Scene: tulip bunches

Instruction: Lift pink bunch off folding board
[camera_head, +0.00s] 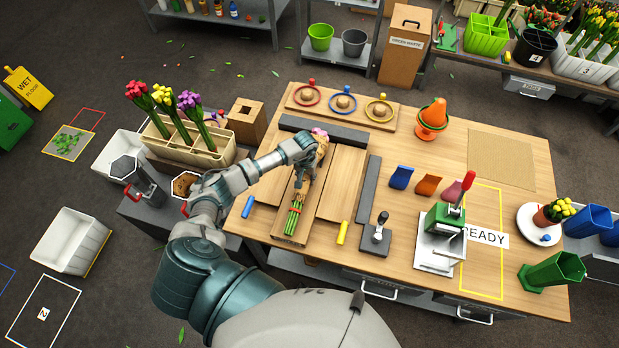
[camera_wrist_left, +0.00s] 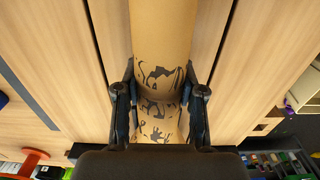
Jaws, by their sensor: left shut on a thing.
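The pink bunch (camera_head: 296,215) lies lengthwise along the middle panel of the wooden folding board (camera_head: 343,182). Its pink blooms (camera_head: 319,133) point to the far end and its green stems to the near end. My left gripper (camera_head: 305,172) is shut on its brown paper wrap, partly hiding it. In the left wrist view the paper wrap (camera_wrist_left: 160,60) runs between the two fingers (camera_wrist_left: 160,112), with dark printed marks on it. Whether the bunch touches the board cannot be told. My right gripper is not in view.
A dark bar (camera_head: 323,132) lies beyond the board and another (camera_head: 369,190) to its right. A blue peg (camera_head: 248,207) and a yellow peg (camera_head: 342,233) lie near it. A flower crate (camera_head: 190,150) stands left. The READY area (camera_head: 482,270) is partly covered by a press (camera_head: 443,235).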

